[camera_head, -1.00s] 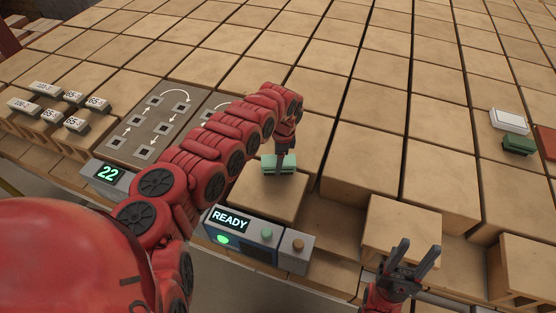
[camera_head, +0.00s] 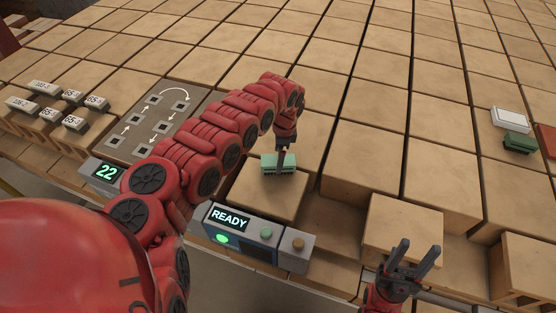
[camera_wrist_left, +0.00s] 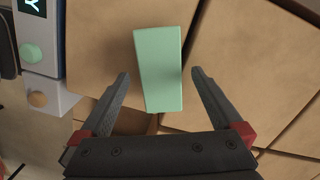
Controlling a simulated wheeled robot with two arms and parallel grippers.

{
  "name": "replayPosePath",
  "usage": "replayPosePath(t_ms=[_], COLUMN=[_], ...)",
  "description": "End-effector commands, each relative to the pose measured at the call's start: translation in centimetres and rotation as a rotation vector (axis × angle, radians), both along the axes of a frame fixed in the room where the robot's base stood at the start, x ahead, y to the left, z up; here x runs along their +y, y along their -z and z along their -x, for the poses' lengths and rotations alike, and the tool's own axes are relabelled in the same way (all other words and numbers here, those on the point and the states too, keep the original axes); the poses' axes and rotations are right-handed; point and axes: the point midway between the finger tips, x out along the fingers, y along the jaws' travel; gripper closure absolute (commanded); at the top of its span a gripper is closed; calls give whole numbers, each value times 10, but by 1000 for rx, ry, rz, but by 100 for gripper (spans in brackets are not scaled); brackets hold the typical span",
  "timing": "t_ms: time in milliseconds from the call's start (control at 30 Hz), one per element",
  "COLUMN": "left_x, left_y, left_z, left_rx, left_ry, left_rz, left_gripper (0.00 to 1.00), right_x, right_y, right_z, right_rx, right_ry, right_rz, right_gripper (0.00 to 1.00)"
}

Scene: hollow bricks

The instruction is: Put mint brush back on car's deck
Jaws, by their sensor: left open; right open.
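The mint brush (camera_head: 271,166), a pale green block, sits on top of a raised tan brick (camera_head: 262,199) in the middle of the head view. My left gripper (camera_head: 282,160) reaches down over it from above. In the left wrist view the mint brush (camera_wrist_left: 160,65) lies between the two open fingers (camera_wrist_left: 160,74), with a visible gap on each side. My right gripper (camera_head: 418,247) is open and empty at the lower right, in front of a tan brick. I cannot make out which thing is the car's deck.
A box with a READY display (camera_head: 229,218) and two knobs stands in front of the raised brick. A panel with arrows (camera_head: 150,122), a 22 display (camera_head: 105,172) and several labelled blocks are at left. White (camera_head: 509,120), dark green (camera_head: 518,143) and red blocks lie far right.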

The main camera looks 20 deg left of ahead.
Motion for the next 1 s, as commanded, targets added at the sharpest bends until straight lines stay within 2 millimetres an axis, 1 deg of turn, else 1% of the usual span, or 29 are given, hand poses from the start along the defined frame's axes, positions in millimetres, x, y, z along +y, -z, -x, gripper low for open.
replayPosePath(t_ms=[33, 400, 500, 600, 700, 800, 1000], left_x=[3, -10, -13, -14, -15, -15, -15], left_y=[-9, -104, -122, -136, -145, -149, -149], left_z=[-2, -8, -6, -7, -7, -7, -6], left_rx=[-6, -14, -9, -5, -6, -4, -3], left_ry=[-2, 0, 1, 1, 1, 0, 0], left_rz=[-5, -1, 0, -1, 0, 0, 0], left_gripper=[0, 0, 0, 0, 0, 0, 0], right_x=[0, 0, 0, 0, 0, 0, 0], right_y=[6, 39, 45, 48, 49, 50, 49], right_z=[0, 0, 0, 0, 0, 0, 0], right_rx=[0, 0, 0, 0, 0, 0, 0], right_ry=[0, 0, 0, 0, 0, 0, 0], right_rz=[0, 0, 0, 0, 0, 0, 0], right_gripper=[50, 50, 50, 50, 50, 50, 50])
